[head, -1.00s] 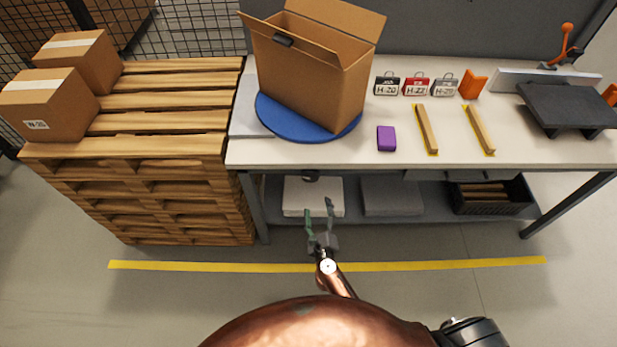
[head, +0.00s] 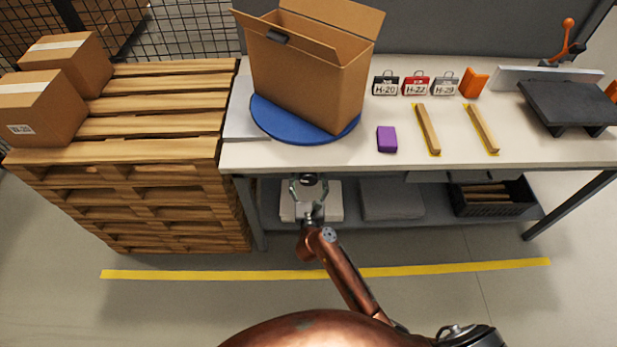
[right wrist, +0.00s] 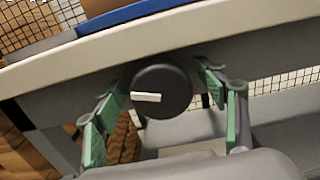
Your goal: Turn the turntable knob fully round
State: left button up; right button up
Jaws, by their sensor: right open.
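The turntable knob (right wrist: 161,91) is a dark round knob with a white bar mark, on the front edge of the bench below the turntable. In the right wrist view its white mark lies nearly level, pointing left. In the head view the knob (head: 309,179) shows under the bench edge. My right gripper (head: 308,189) is open, its green-padded fingers (right wrist: 160,108) on either side of the knob with gaps to it. The blue turntable (head: 290,128) carries an open cardboard box (head: 305,85). My left gripper is not in view.
The bench top (head: 330,155) holds a purple block (head: 387,139), two wooden strips, several tags and a dark stand (head: 568,105). Stacked pallets (head: 170,130) with two boxes stand close at left. A lower shelf (head: 400,215) lies below the bench. Floor in front is clear.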

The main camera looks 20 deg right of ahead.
jog(key=shift+w, duration=0.1)
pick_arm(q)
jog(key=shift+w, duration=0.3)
pick_arm(e)
jog(key=shift+c, duration=0.7)
jog(key=c, duration=1)
jog(key=n+p, duration=0.1)
jog(key=p, duration=0.1)
jog(key=n+p, duration=0.1)
jog(key=p, duration=0.1)
jog(key=shift+a+r+n, duration=0.1)
jog(key=shift+r+n, duration=0.2)
jog(key=shift+n, duration=0.1)
jog(key=shift+f+n+p, duration=0.25)
jog(key=shift+n+p, duration=0.35)
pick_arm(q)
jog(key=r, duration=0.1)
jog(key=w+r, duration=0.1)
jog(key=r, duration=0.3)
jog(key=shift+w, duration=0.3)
